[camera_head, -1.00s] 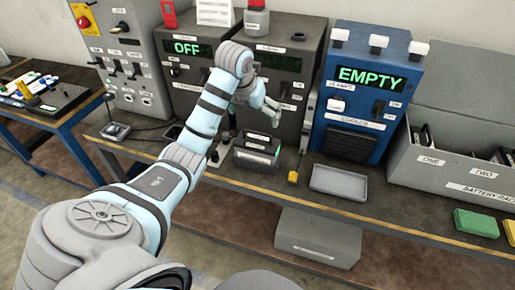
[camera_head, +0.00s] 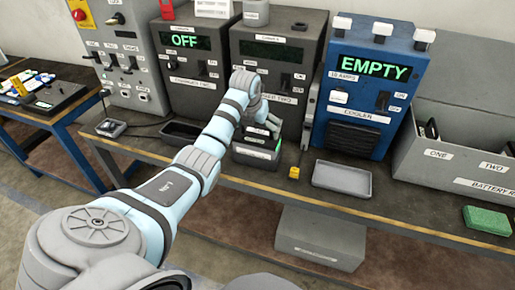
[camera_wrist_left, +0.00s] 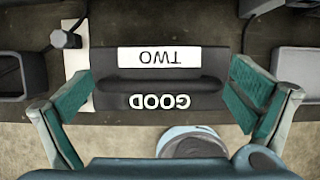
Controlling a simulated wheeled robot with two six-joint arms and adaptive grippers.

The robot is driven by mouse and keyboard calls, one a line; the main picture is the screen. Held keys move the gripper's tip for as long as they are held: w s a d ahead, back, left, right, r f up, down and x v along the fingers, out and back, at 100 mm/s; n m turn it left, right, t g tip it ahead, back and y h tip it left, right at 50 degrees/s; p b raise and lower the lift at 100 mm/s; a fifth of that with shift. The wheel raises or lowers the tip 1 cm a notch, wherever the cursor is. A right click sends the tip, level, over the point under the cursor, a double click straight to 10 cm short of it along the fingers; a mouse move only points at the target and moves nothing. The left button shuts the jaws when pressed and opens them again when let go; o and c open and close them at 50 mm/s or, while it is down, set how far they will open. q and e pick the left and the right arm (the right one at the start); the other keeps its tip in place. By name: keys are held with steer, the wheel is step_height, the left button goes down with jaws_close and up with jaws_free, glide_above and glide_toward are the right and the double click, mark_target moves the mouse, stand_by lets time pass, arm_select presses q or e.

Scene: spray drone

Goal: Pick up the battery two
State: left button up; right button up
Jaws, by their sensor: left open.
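Battery two, a dark block with white TWO and GOOD labels that read upside down, fills the middle of the left wrist view (camera_wrist_left: 160,85). In the head view it shows as a dark box with a green strip (camera_head: 256,154) on the bench, partly hidden by my arm. My left gripper (camera_head: 266,128) is just above it. In the wrist view its teal fingers (camera_wrist_left: 160,92) are open, one at each side of the battery, with nothing held. My right gripper is not in view.
A yellow item (camera_head: 294,172) and a grey tray (camera_head: 342,179) lie to the right. The blue cooler (camera_head: 365,90) reads EMPTY. Dark charger units stand behind the battery. A grey battery rack (camera_head: 440,165) and green sponge (camera_head: 486,221) are at far right.

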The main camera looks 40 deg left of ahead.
arm_select(q)
steer(key=c, duration=1.6)
steer(key=shift+r, duration=0.15)
steer(key=shift+c, duration=0.6)
